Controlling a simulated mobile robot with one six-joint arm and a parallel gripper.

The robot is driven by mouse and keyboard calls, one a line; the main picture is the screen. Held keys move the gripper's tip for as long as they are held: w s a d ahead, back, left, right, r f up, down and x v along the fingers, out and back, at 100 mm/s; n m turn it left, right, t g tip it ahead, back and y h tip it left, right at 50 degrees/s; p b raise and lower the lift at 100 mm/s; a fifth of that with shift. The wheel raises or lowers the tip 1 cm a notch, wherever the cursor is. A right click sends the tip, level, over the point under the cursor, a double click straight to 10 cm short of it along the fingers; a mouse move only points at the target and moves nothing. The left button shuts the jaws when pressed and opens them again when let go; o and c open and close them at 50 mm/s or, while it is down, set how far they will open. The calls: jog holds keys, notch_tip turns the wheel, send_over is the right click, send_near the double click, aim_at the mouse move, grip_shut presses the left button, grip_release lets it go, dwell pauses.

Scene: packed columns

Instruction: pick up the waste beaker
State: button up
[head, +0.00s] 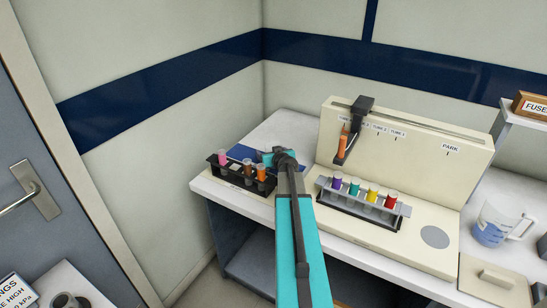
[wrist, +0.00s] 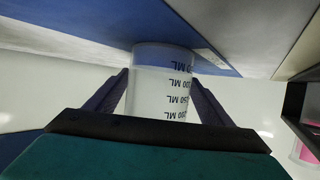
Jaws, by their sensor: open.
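A clear beaker (wrist: 160,95) with dark ML markings stands between the fingers of my gripper (wrist: 159,78) in the wrist view. The jaws are open, with one finger on each side of it. I cannot tell whether either finger touches it. It appears to stand on a blue mat (wrist: 95,22). In the head view my arm reaches to the left end of the bench, by the blue mat (head: 240,153); the fingertips and this beaker are hidden there. No label reading waste shows on either beaker.
A black rack (head: 236,176) with pink and orange tubes stands at the bench's front left edge, close to my arm. A cream machine (head: 425,150) with a grey rack (head: 362,203) of coloured tubes fills the bench to the right. A wall closes the left side.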

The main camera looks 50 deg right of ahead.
jog(key=shift+s+d, duration=0.1)
jog(key=shift+d, duration=0.05)
jog(key=shift+c, duration=0.3)
jog(key=c, duration=1.1)
jog(key=shift+r, duration=0.1)
jog(key=shift+r, duration=4.9)
